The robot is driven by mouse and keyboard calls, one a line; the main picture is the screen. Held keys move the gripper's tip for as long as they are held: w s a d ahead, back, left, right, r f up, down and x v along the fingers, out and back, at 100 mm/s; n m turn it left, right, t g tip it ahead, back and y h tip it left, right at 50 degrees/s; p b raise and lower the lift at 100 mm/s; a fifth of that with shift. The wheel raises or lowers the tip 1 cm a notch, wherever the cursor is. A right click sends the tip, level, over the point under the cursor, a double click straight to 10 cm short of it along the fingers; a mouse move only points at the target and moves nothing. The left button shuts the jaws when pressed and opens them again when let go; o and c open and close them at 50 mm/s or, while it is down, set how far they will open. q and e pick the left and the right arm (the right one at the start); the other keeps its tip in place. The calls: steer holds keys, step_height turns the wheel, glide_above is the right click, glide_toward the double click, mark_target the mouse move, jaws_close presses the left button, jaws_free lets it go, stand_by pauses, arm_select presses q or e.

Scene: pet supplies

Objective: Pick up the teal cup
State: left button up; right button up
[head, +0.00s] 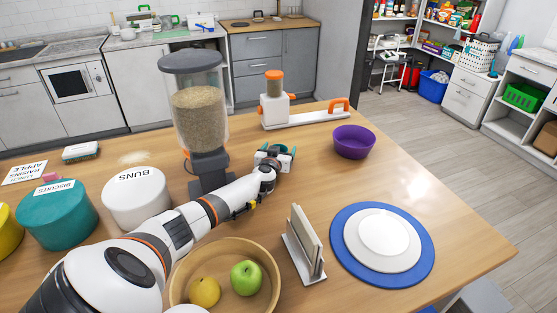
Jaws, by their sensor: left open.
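My left gripper (274,153) reaches in over the wooden table from the lower left, its open jaws out past the base of the food dispenser. A small teal thing, which looks like the teal cup (286,161), shows right at the jaws and is partly hidden by them. I cannot tell whether the fingers touch it. My right gripper is not in view.
The tall dispenser (199,112) stands just left of the gripper. A white and orange device (300,118) is behind, a purple bowl (353,143) to the right. A napkin holder (304,248), a blue-rimmed plate (424,270), a fruit bowl (178,289) and canisters (58,222) are nearer.

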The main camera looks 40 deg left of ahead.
arm_select(q)
steer(key=shift+w+a+f, duration=0.2)
steer(key=shift+w, duration=0.35)
steer(key=shift+s+r, duration=0.1)
steer(key=shift+c, duration=0.5)
steer(key=c, duration=1)
